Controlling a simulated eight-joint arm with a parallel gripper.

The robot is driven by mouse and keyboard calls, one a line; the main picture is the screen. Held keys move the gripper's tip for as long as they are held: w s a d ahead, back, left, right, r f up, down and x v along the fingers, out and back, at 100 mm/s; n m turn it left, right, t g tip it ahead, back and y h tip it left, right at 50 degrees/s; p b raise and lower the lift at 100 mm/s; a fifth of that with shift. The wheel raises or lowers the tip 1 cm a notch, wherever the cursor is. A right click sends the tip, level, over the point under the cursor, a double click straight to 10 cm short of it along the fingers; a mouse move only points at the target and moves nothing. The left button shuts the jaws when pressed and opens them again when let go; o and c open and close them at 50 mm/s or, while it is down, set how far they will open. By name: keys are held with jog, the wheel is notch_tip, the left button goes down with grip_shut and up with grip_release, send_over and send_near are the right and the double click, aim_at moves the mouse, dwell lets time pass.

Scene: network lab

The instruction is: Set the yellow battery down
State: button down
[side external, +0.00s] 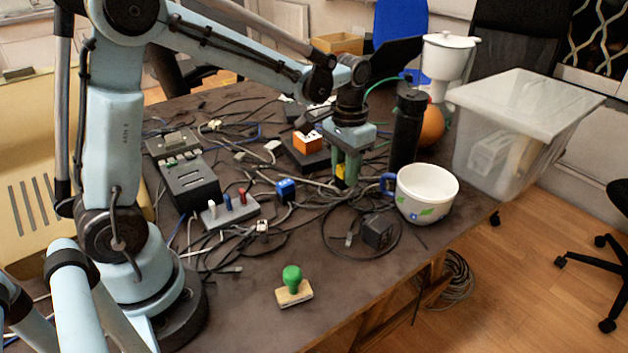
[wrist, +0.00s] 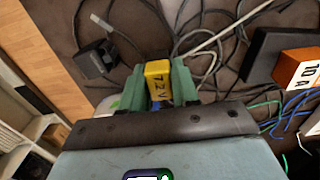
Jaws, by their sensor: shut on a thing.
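The yellow battery (side external: 341,171), marked "7.2 V", is between the green fingers of my gripper (side external: 346,180). In the wrist view the battery (wrist: 158,80) sits between the two fingertips (wrist: 159,88), with a finger on each side. My gripper is shut on it and points down, low over the cluttered dark table (side external: 245,315). The fingers hide part of the battery in the side view. I cannot tell whether its lower end touches the table or the cables.
A white mug (side external: 427,196) with a blue handle and a black bottle (side external: 406,130) stand just right of my gripper. An orange block (side external: 308,143) on a black base is behind left. Cables and a black adapter (side external: 379,232) lie around. The front table has free room beside a green-handled stamp (side external: 293,290).

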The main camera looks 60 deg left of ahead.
jog(key=a+f, duration=0.1)
jog(key=w+a, duration=0.1)
jog(key=a+f, duration=0.1)
jog(key=a, duration=0.1)
jog(key=shift+w+f, duration=0.3)
jog(key=shift+w, duration=0.05)
jog(key=shift+f, duration=2)
jog(key=shift+f, duration=0.15)
jog(key=c, duration=0.8)
grip_release()
jog(key=shift+c, duration=0.2)
